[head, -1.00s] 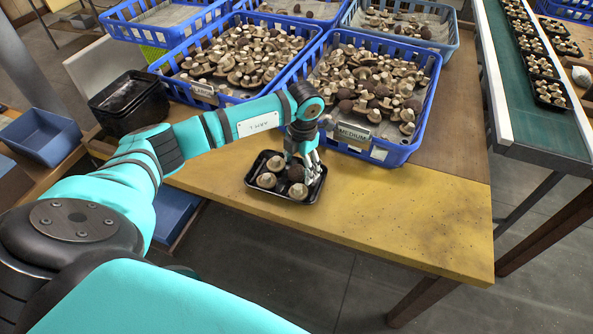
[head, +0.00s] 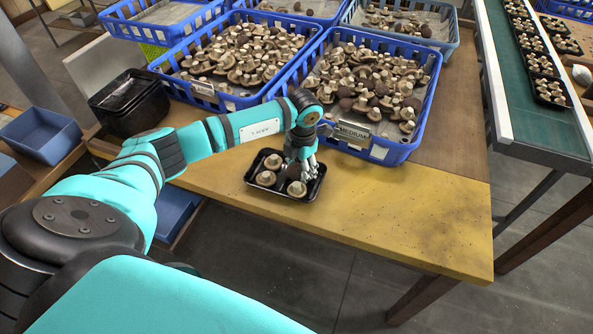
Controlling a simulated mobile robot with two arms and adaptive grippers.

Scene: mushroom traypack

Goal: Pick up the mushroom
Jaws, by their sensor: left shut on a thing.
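A small black tray (head: 257,187) sits on the yellow table, holding several mushrooms. Pale-capped mushrooms show at its back left (head: 273,161), front left (head: 265,178) and front (head: 297,188). My left gripper (head: 301,172) points down into the right side of the tray. Its fingers are shut on a dark-capped mushroom (head: 293,170), mostly hidden behind them. Whether this mushroom touches the tray floor cannot be told. My right gripper is not in view.
A blue crate of mushrooms labelled MEDIUM (head: 398,152) stands just behind the tray, close to my left wrist. Another full blue crate (head: 213,97) is left of it. Stacked black trays (head: 130,103) stand at the left. The yellow table (head: 420,215) is clear on the right.

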